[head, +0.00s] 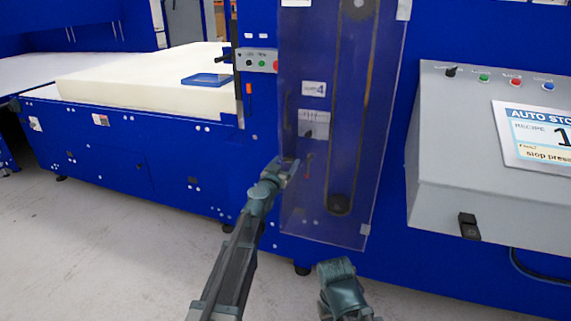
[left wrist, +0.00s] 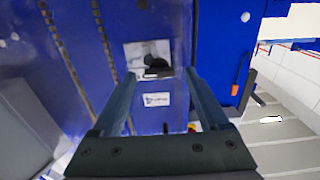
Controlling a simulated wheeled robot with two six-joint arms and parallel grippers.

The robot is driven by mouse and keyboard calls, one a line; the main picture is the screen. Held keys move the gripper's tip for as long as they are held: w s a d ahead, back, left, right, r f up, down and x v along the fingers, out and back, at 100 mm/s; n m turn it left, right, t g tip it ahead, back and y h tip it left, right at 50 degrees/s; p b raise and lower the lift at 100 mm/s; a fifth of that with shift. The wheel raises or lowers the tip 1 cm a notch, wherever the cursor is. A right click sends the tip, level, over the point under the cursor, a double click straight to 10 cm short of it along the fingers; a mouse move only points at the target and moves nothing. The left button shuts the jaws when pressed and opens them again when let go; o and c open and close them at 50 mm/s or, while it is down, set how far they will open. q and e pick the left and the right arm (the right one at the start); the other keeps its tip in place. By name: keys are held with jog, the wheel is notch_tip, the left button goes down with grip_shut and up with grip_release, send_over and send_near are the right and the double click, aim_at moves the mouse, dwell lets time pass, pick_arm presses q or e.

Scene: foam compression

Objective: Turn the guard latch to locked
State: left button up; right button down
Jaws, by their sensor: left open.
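The guard (head: 355,155) is a tall, see-through bluish panel over a belt and pulleys. Behind or on it, a pale plate (head: 313,124) sits below a small white label. In the left wrist view the plate (left wrist: 138,52) carries a dark knob-like part (left wrist: 157,67), which looks like the latch; its turn position cannot be told. My left gripper (head: 288,170) is in front of the guard's lower left, below the plate in the head view. In the left wrist view its fingers (left wrist: 163,82) are apart, with the knob between them in the picture and nothing gripped.
A grey control box (head: 440,170) with buttons and a sign stands to the right. A cream foam block (head: 140,82) with a blue piece (head: 207,80) on it lies on the blue machine at the left. The floor (head: 90,240) at the front left is clear.

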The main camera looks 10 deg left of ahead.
pick_arm(q)
jog(key=shift+c, duration=0.3)
grip_shut()
dwell(0.3)
jog(key=n, duration=0.8)
jog(key=shift+w+a+n, duration=0.1)
jog(key=shift+a+n, duration=0.05)
jog(key=shift+n, duration=0.25)
jog(key=n, duration=0.4)
jog(key=shift+f, duration=0.1)
jog(key=shift+n, duration=2.5)
